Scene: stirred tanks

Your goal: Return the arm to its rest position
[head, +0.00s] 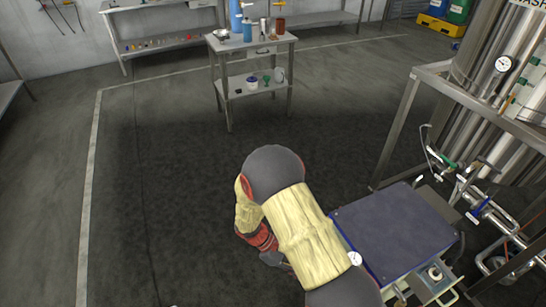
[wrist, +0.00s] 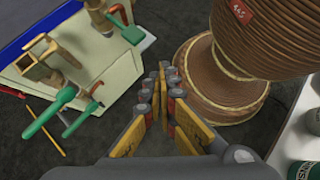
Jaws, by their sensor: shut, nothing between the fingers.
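My gripper (wrist: 165,82) shows in the wrist view with its yellow and grey fingers together and nothing between them. It hangs above the dark floor. In the head view my arm, in a pale sleeve with dark joints, reaches into the lower middle of the picture and is bent. The gripper itself is mostly hidden there behind the arm.
A blue-topped unit (head: 395,228) stands close right of my arm. Steel tanks (head: 500,65) and pipework (head: 490,200) are further right. A small table (head: 250,48) with bottles stands ahead. A pale box (wrist: 85,75) with green-handled valves is left of my gripper. Floor at left is clear.

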